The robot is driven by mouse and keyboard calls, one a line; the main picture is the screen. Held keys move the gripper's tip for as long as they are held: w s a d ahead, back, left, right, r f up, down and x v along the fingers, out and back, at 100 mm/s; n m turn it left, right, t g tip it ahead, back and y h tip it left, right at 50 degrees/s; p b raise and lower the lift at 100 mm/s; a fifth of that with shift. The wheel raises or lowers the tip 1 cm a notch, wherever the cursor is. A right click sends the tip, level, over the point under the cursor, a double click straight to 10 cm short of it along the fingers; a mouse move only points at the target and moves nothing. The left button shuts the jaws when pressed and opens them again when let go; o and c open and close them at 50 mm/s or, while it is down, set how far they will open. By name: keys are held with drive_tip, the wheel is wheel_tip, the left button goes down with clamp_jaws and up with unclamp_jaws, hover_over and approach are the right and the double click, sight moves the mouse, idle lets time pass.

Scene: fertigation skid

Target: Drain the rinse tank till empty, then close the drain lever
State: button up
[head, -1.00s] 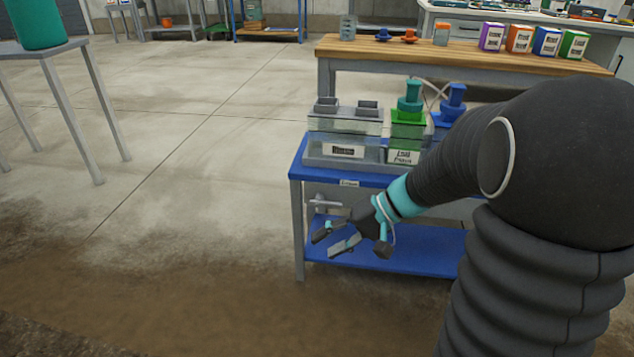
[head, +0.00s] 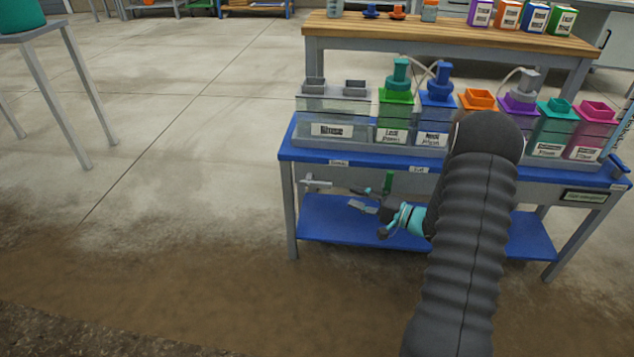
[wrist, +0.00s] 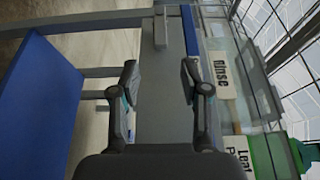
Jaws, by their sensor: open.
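The rinse tank (head: 318,121) is a clear grey box with a "Rinse" label at the left end of the blue skid's top; its label also shows sideways in the wrist view (wrist: 222,75). I cannot make out its water level. The pale grey drain lever (head: 317,184) sticks out below the tank, under the skid's front edge. In the wrist view a grey lever-like piece (wrist: 161,28) is at the top, beyond the fingertips. My gripper (head: 364,199) is open and empty, right of the lever and apart from it. Its two spread fingers show in the wrist view (wrist: 160,83).
Coloured dosing tanks, including a green one (head: 396,112), line the skid to the right. A blue lower shelf (head: 320,228) lies beneath my gripper. A wooden bench (head: 450,38) stands behind. The floor (head: 180,140) to the left is clear.

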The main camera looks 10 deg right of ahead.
sight(320, 184)
drive_tip(key=p+x, duration=0.1)
drive_tip(key=x, duration=1.2)
drive_tip(key=shift+a, duration=0.25)
clamp_jaws()
